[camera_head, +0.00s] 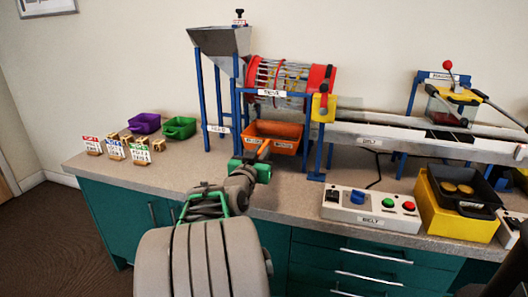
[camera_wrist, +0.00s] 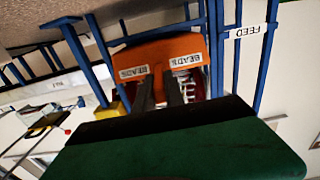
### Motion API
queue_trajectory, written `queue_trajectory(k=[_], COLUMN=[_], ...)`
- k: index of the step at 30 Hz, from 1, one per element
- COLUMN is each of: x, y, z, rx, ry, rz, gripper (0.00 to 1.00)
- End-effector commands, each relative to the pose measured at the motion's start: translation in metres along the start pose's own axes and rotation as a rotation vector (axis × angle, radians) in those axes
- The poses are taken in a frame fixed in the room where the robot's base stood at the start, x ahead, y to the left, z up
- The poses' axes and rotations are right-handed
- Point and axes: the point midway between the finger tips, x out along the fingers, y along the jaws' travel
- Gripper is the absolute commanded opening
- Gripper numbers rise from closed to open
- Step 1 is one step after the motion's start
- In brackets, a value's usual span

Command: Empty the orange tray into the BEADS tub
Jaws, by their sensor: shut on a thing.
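The orange tray (camera_head: 284,131) sits on the counter under the drum of the sorting machine, among its blue legs. In the wrist view the orange tray (camera_wrist: 158,51) fills the upper middle, with two BEADS labels on its near wall. My gripper (camera_head: 263,151) reaches the tray's front from below. Its two dark fingers (camera_wrist: 160,88) are shut at the tray's near side, on what appears to be its handle; the grip itself is mostly hidden. The tray's contents cannot be made out. I cannot identify a separate BEADS tub in these views.
A purple tub (camera_head: 144,122) and a green tub (camera_head: 180,127) stand left, behind small cards (camera_head: 114,149) on wooden stands. A BELT control box (camera_head: 369,207) is right of my arm. A black tray (camera_head: 470,181) with round pieces sits on a yellow box (camera_head: 453,221).

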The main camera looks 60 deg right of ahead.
Motion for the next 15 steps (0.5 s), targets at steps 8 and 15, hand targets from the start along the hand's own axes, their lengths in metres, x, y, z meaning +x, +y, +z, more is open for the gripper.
queue_trajectory(k=[8, 15], x=[-0.026, -0.049], y=[-0.001, -0.001], z=[0.0, 0.0], rx=[0.003, 0.002], ry=[0.003, 0.004], rz=[-0.003, -0.002], gripper=[0.0, 0.0])
